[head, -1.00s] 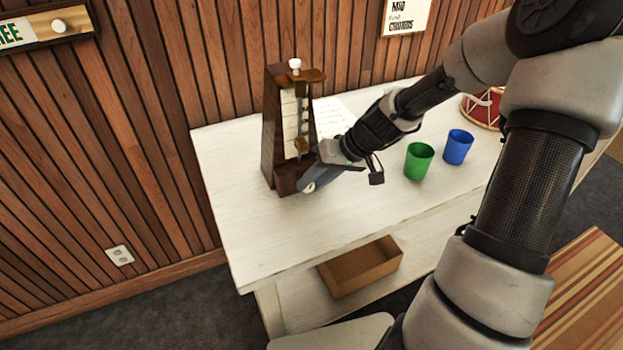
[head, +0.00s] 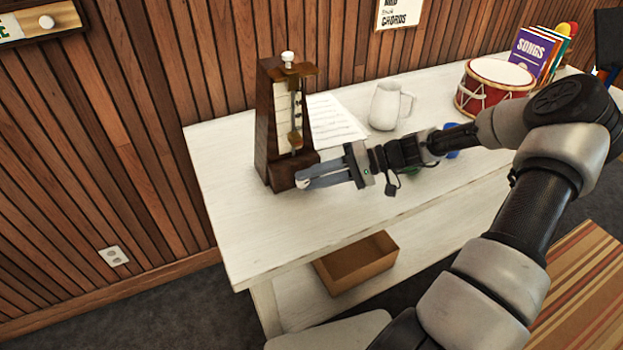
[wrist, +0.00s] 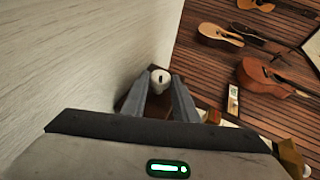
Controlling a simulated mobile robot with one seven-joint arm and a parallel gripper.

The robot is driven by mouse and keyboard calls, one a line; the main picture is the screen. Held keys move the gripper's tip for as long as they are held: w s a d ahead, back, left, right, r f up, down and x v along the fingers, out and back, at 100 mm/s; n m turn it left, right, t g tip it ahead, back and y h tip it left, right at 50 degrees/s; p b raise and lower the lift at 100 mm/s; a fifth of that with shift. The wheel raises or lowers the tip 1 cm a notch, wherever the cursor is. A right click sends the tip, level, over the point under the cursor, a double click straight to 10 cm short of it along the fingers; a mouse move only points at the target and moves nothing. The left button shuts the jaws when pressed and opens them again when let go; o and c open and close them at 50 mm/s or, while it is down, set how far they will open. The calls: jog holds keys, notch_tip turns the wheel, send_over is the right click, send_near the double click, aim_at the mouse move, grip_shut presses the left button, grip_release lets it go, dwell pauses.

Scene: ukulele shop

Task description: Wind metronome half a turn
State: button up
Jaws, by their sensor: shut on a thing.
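The metronome (head: 265,135) is a tall dark wooden tapered case standing upright at the left end of the white table. It has a pale scale, a brass pendulum weight (head: 294,139) and a white knob on top. A small white winding knob (head: 302,181) sits low on its side. My gripper (head: 308,178) is shut on this knob, reaching in from the right. In the wrist view the knob (wrist: 160,77) shows as a white round end with a dark mark, between the two grey fingertips (wrist: 158,92).
On the white table (head: 245,240) are a sheet of music (head: 335,122), a white mug (head: 384,105) and a red drum (head: 492,95). Green and blue cups are mostly hidden behind my arm. A cardboard box (head: 358,265) is on the lower shelf. The table front is clear.

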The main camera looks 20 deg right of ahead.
jog(key=shift+s+f, duration=0.1)
dwell(0.4)
jog(key=o, duration=1)
jog(key=p+v, duration=0.1)
jog(key=v, duration=1.6)
jog(key=shift+d+f+p, duration=0.2)
jog(key=shift+d+p, duration=0.1)
jog(key=shift+p, duration=0.05)
jog(key=shift+o, duration=0.3)
